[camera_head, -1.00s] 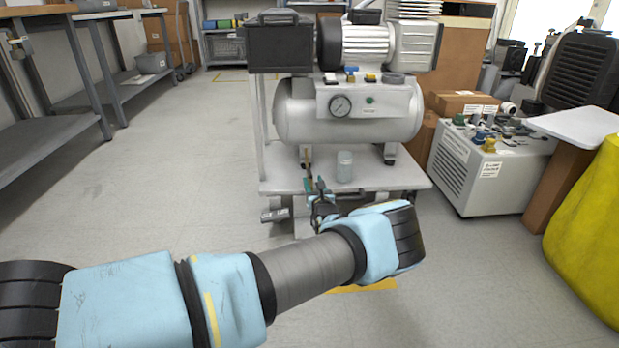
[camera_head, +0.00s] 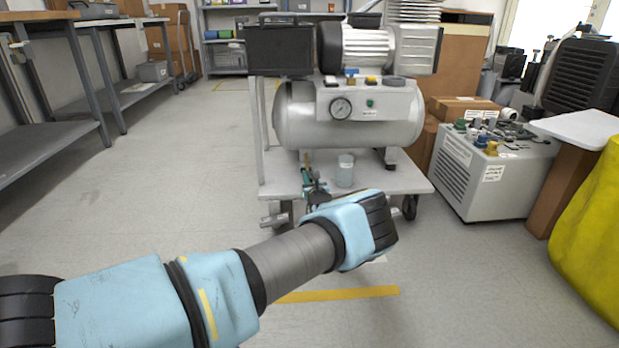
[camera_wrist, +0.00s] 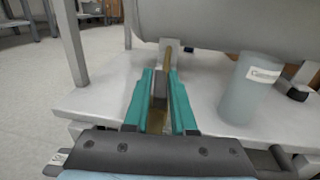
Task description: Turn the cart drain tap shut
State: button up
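The cart drain tap (camera_head: 307,159) hangs below the compressor tank as a narrow brass piece above the cart's shelf. In the wrist view the brass tap (camera_wrist: 170,57) runs down toward the space between my fingers, with a dark grey-brown part below it. My gripper (camera_wrist: 162,78) has its two teal fingers apart, one on each side of that line. Contact with the tap cannot be made out. In the head view my gripper (camera_head: 312,181) is small and partly hidden by my wrist, at the front edge of the cart (camera_head: 390,181).
A translucent labelled jar (camera_wrist: 249,88) stands on the shelf just right of my gripper. The silver tank (camera_head: 300,120) is close above. A white cart post (camera_wrist: 70,40) rises at left. A grey unit (camera_head: 480,180) stands at right; the left floor is clear.

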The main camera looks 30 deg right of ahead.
grip_shut()
